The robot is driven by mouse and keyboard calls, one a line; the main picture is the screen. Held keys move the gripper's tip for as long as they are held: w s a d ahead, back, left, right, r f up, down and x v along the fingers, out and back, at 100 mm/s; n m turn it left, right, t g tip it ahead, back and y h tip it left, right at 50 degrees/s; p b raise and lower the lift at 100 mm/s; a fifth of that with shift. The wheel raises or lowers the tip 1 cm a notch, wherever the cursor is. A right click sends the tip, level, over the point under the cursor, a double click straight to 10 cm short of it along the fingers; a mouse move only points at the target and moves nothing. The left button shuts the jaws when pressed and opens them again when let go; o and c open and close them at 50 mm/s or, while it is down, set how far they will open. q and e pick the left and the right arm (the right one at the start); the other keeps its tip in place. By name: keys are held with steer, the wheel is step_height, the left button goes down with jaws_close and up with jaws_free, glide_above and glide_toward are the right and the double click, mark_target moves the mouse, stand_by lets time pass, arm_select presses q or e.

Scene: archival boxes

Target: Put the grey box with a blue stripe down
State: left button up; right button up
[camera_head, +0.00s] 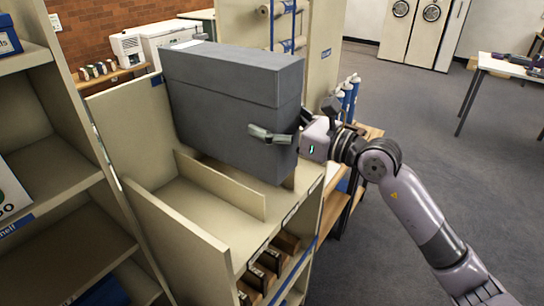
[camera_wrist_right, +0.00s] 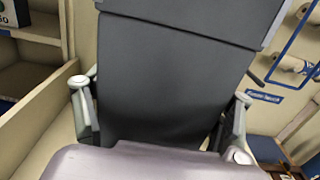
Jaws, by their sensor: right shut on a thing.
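A large dark grey box (camera_head: 225,105) is upright over the top of a beige shelf unit (camera_head: 180,240), behind a low divider (camera_head: 220,185). I cannot tell whether its underside touches the shelf. No blue stripe shows on the faces in view. My right gripper (camera_head: 277,136) is shut on the box's near right end, with one finger on the broad side. In the right wrist view the box (camera_wrist_right: 165,70) fills the middle, between the two fingers of the gripper (camera_wrist_right: 161,95). My left gripper is not in view.
Another shelf unit (camera_head: 75,180) stands close on the left. A bare bay lies in front of the divider. Rolls on a blue rack (camera_head: 285,8) are behind the box. Blue-and-white bottles (camera_head: 348,92) stand right, behind my arm. Open floor (camera_head: 440,150) lies at right.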

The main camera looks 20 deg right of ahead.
mark_target(289, 170)
step_height(289, 170, down, 6)
steer(key=shift+d+f, duration=0.15)
steer(key=shift+f, duration=0.1)
step_height(289, 170, down, 3)
steer(key=shift+r+b, duration=0.1)
steer(key=shift+b, duration=0.45)
steer(key=shift+w+f, duration=0.1)
steer(key=shift+f, duration=0.3)
steer(key=o, duration=1.6)
steer(key=shift+a+f, duration=0.2)
steer(key=shift+f, duration=0.05)
steer(key=o, duration=0.4)
steer(key=shift+c, duration=0.2)
steer(key=b+v, duration=0.4)
steer(key=v, duration=0.6)
steer(key=shift+d+f, duration=0.1)
steer(key=shift+f, duration=0.05)
steer(key=shift+s+d+r+b, duration=0.25)
steer(key=shift+s+d+b, duration=0.35)
steer(key=shift+s, duration=0.25)
